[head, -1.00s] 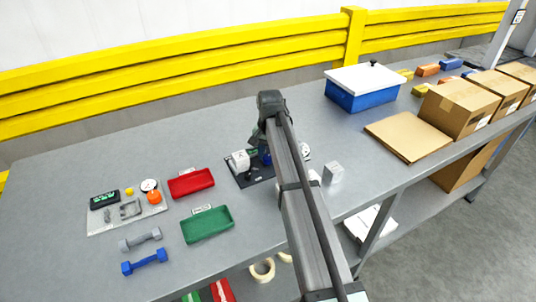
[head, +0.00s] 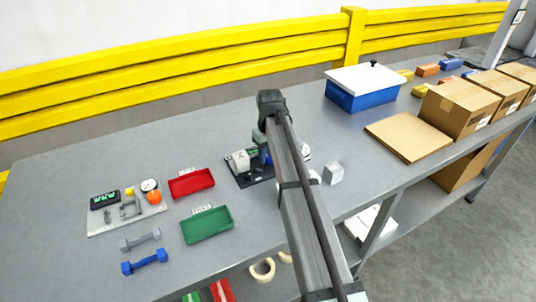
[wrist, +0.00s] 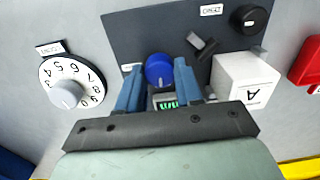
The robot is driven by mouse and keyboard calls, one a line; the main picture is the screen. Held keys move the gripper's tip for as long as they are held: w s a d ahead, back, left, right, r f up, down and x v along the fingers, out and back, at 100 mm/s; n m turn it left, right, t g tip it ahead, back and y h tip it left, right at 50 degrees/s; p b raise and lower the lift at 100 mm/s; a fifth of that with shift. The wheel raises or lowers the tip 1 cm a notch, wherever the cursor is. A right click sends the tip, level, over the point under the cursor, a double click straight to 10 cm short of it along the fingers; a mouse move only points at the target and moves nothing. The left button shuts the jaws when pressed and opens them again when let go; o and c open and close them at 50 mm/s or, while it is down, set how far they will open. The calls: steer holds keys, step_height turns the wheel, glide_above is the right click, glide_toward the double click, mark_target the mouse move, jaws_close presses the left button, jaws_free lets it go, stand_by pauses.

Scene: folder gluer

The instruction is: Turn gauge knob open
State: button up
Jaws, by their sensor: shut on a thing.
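In the wrist view a blue round knob (wrist: 158,70) stands on a dark grey panel (wrist: 130,30). My gripper (wrist: 158,66) has its two blue fingers on either side of this knob and is shut on it. A small green lit display (wrist: 165,102) shows between the fingers, partly hidden by the gripper body. In the head view the dark panel (head: 262,179) lies on the bench, and my arm covers much of it. The knob itself cannot be made out clearly there.
A white numbered dial (wrist: 72,82) lies left of the panel. Red (head: 190,182) and green trays (head: 207,224) stand left on the bench.

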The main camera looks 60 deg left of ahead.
mark_target(269, 156)
steer(key=shift+n, duration=0.6)
steer(key=o, duration=1)
steer(key=shift+o, duration=0.2)
steer(key=shift+r, duration=0.15)
step_height(269, 156, up, 14)
steer(key=shift+w+f, duration=0.2)
